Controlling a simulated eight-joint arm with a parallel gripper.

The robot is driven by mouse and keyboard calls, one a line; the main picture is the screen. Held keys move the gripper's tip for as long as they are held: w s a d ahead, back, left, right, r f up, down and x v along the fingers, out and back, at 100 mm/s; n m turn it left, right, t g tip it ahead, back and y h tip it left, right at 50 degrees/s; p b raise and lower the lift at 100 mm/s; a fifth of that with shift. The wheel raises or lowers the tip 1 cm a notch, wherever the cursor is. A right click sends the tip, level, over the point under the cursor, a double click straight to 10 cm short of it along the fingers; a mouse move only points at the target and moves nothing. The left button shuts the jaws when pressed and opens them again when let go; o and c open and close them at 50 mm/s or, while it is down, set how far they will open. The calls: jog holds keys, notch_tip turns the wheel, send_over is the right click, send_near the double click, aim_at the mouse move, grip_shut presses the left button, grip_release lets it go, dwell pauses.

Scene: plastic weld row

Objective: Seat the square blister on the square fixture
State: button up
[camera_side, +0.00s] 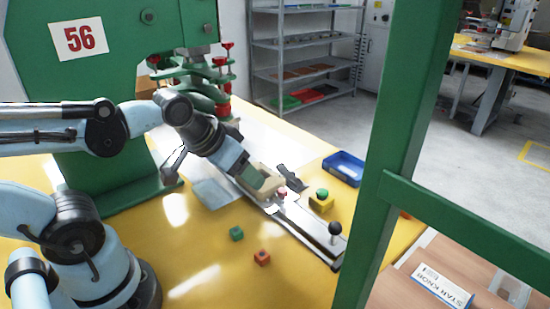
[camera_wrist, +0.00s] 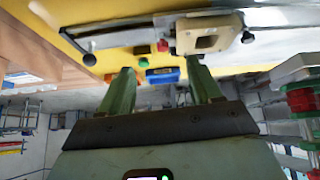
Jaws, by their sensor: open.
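The square fixture (camera_side: 262,195) is a beige block with a square opening, mounted on the metal slide. In the wrist view the fixture (camera_wrist: 208,33) shows at the top, beyond the fingertips, with its opening visible. My gripper (camera_side: 268,184) is over the fixture in the side view and partly hides it. In the wrist view my gripper (camera_wrist: 162,75) has its two green fingers spread apart with nothing visible held between them. A pale, clear sheet-like piece (camera_side: 212,192) lies on the table left of the slide; I cannot tell whether it is the square blister.
The slide (camera_side: 305,225) ends in a black knob (camera_side: 335,228). A yellow block (camera_side: 321,203) with a green top and a blue tray (camera_side: 344,167) stand right. The green press (camera_side: 110,110) stands left.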

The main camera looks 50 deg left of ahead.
jog(key=shift+o, duration=1.1)
jog(key=a+n+g, duration=0.1)
jog(key=n, duration=0.1)
jog(key=a+n+g, duration=0.1)
jog(key=a+n, duration=0.1)
jog(key=n, duration=0.1)
jog(key=a+f+n, duration=0.1)
jog(key=a+n, duration=0.1)
jog(key=shift+w+a+f+g+y, duration=0.1)
jog(key=shift+a+g+y, duration=0.2)
jog(key=shift+g, duration=0.1)
jog(key=n+g, duration=0.4)
jog(key=n, duration=0.7)
send_near(211, 186)
jog(key=s+d, duration=0.2)
jog(key=d, duration=0.1)
jog(key=shift+h, duration=0.4)
jog(key=shift+w+a+f, duration=0.1)
jog(key=shift+f, duration=1.65)
jog(key=shift+w+a+f, duration=0.1)
jog(key=shift+f, duration=1.7)
jog(key=c, duration=0.6)
jog(key=shift+c, duration=0.2)
jog(key=shift+r, duration=2.25)
